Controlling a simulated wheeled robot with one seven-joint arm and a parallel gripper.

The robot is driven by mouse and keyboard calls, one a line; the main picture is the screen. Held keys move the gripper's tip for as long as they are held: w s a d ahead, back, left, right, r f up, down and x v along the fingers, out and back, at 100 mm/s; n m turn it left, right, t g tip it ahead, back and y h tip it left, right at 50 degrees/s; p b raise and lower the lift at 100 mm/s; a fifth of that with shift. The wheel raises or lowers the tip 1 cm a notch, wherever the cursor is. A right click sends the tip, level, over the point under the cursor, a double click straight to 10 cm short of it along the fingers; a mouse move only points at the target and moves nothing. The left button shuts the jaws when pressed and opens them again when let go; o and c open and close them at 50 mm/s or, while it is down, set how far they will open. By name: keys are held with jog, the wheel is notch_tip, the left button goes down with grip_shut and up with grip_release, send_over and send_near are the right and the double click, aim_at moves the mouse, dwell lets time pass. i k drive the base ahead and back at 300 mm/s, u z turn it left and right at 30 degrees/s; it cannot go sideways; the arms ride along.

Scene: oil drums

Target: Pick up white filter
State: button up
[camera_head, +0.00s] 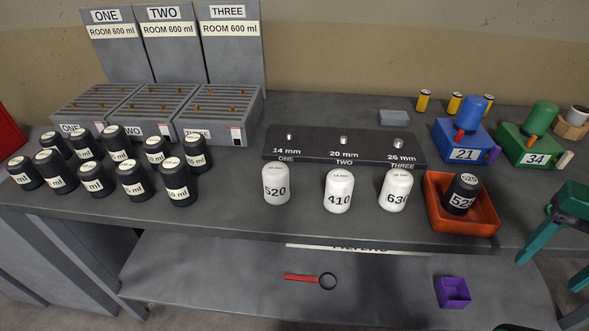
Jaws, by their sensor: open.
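Three white filters stand upright on the dark bench in the middle. They are marked 520 (276,184), 410 (338,191) and what reads as 630 (396,190), and stand in a row with gaps between them. What appears to be my teal gripper (547,275) is at the right edge, partly cut off by the frame. Its two fingers point down and left, apart and with nothing between them. It is well to the right of the white filters and touches none of them.
A dark gauge block (372,152) lies behind the filters. An orange tray (437,216) with a black canister (461,192) stands on their right. Several black canisters (133,179) crowd the left. A lower shelf (230,285) holds a magnifier (312,280) and purple box (453,293).

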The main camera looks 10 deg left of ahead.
aim_at(275, 174)
jog(key=u, duration=1.25)
jog(key=k, duration=1.1)
jog(key=z, duration=0.65)
jog(key=i, duration=1)
jog(key=u, duration=0.05)
